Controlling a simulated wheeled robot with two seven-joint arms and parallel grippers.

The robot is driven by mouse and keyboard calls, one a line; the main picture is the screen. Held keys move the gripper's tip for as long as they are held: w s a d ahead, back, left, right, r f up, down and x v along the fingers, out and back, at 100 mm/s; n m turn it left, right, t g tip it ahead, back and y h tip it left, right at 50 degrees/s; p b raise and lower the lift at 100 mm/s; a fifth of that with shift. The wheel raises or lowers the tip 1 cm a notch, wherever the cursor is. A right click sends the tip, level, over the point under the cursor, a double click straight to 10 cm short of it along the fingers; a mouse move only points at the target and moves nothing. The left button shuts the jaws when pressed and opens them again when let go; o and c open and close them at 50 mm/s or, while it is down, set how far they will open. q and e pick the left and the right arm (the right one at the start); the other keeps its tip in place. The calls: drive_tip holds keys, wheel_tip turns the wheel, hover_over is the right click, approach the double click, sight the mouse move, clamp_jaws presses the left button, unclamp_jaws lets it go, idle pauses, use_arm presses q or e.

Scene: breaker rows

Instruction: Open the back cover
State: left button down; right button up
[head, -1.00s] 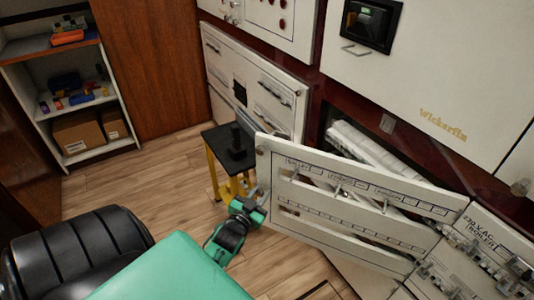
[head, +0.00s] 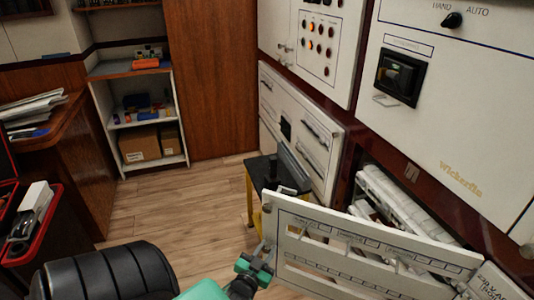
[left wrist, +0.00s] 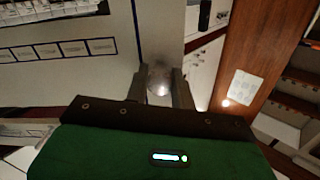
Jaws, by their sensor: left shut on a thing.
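The back cover (head: 345,247) is a white panel with rows of labels and slots. It stands swung out from the cabinet, with the white-wrapped bundles of the opening behind it in view. My left gripper (head: 262,252) is at the panel's free left edge in the head view. In the left wrist view the gripper (left wrist: 160,90) is shut on a round knob at the edge of the cover (left wrist: 65,50). The lower part of the cover is cut off by the head view's bottom edge. My right gripper is not in view.
A small black-topped stand with yellow legs (head: 250,205) is close behind the cover's free edge. A shelf with boxes (head: 140,143) stands at the back left. The wooden floor between is clear.

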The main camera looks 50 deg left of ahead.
use_arm(q)
drive_tip(key=c, duration=1.2)
unclamp_jaws()
drive_tip(key=shift+o, duration=0.2)
drive_tip(key=v, duration=0.7)
drive_tip(key=shift+s, duration=0.2)
drive_tip(key=shift+d, duration=0.1)
